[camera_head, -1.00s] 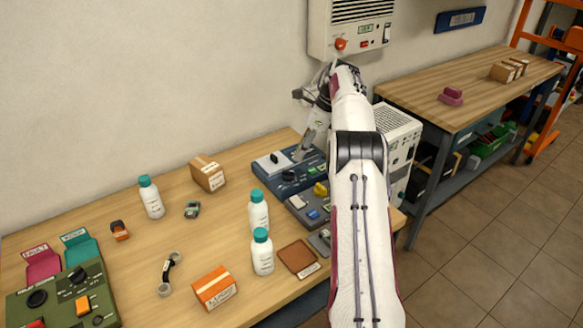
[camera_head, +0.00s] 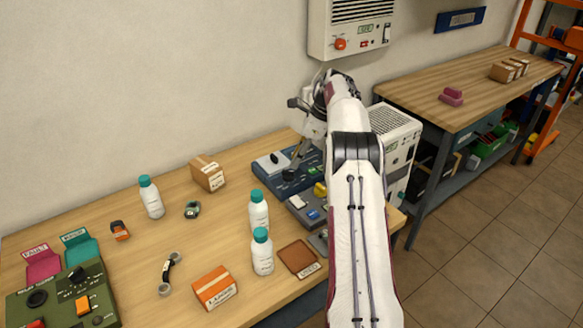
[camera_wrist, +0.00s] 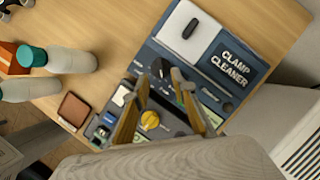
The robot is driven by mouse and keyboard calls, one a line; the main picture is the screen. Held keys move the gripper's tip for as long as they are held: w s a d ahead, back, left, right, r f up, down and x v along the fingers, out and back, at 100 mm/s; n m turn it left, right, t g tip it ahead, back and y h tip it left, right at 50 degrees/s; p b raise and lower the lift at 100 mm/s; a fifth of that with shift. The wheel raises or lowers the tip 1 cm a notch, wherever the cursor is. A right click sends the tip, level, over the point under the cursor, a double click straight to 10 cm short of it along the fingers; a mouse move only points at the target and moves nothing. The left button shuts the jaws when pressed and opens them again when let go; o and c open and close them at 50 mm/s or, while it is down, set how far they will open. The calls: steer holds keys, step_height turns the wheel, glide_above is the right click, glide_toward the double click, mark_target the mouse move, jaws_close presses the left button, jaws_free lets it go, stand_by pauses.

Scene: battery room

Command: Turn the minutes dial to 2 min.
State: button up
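The blue clamp cleaner (camera_wrist: 222,68) stands at the back right of the bench; it also shows in the head view (camera_head: 272,180). It has a white lid with a black handle (camera_wrist: 190,28) and a printed label. A black dial (camera_wrist: 160,68) sits on its panel, also visible in the head view (camera_head: 289,174); its marks are too small to read, so I cannot tell its setting. My gripper (camera_wrist: 166,83) is open and empty above the panel, its left fingertip close to the dial. Whether it touches is unclear. In the head view my gripper (camera_head: 295,160) points down at the cleaner.
A grey unit with a yellow knob (camera_wrist: 149,120) stands beside the cleaner. A green panel (camera_head: 65,298) is at the left. A wall unit (camera_head: 345,25) hangs above.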

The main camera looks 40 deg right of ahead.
mark_target(289, 171)
steer(key=shift+x, duration=2.4)
steer(key=shift+c, duration=0.4)
jaws_close()
